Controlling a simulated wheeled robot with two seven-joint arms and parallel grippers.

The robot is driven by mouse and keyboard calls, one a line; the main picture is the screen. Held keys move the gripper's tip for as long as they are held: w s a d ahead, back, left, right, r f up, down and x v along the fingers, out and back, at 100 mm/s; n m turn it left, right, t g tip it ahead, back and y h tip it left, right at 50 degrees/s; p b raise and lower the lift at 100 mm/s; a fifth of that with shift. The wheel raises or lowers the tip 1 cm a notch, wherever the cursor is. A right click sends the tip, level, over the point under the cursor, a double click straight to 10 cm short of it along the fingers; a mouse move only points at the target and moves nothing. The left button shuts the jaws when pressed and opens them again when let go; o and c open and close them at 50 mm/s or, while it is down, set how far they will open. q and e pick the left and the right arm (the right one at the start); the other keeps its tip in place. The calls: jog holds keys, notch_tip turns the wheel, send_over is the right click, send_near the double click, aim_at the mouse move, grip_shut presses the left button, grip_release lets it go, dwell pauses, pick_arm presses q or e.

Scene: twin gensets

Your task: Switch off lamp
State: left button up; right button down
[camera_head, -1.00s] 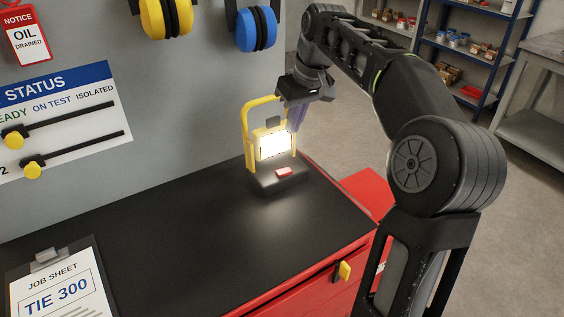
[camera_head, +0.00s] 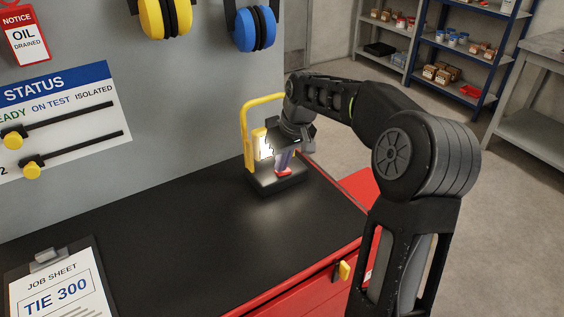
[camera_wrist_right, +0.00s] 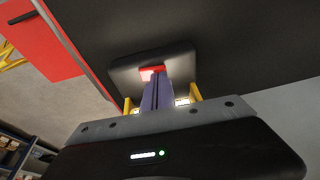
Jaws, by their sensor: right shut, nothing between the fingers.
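The work lamp stands at the far end of the black bench top, with a yellow frame (camera_head: 246,128), a lit panel (camera_head: 262,146) and a black base (camera_head: 266,188). A red switch (camera_head: 283,172) is on top of the base. My right gripper (camera_head: 284,166) is shut and empty, pointing down with its fingertips at the red switch. In the right wrist view the shut fingers (camera_wrist_right: 156,82) overlap the red switch (camera_wrist_right: 150,71); I cannot tell whether they press it. The gripper hides part of the lit panel. My left gripper is not in view.
A clipboard with a job sheet (camera_head: 62,290) lies at the front left of the bench top (camera_head: 190,240). A grey wall panel with a status board (camera_head: 62,120) and ear defenders (camera_head: 254,28) stands behind. Shelves (camera_head: 450,60) are at the back right. The bench middle is clear.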

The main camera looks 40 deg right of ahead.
jog(key=shift+a+f+b, duration=0.2)
jog(key=shift+f+b, duration=0.2)
jog(key=shift+f, duration=0.1)
jog(key=shift+s+r, duration=0.1)
jog(key=shift+r, duration=0.1)
jog(key=shift+f, duration=0.1)
jog(key=shift+d, duration=0.1)
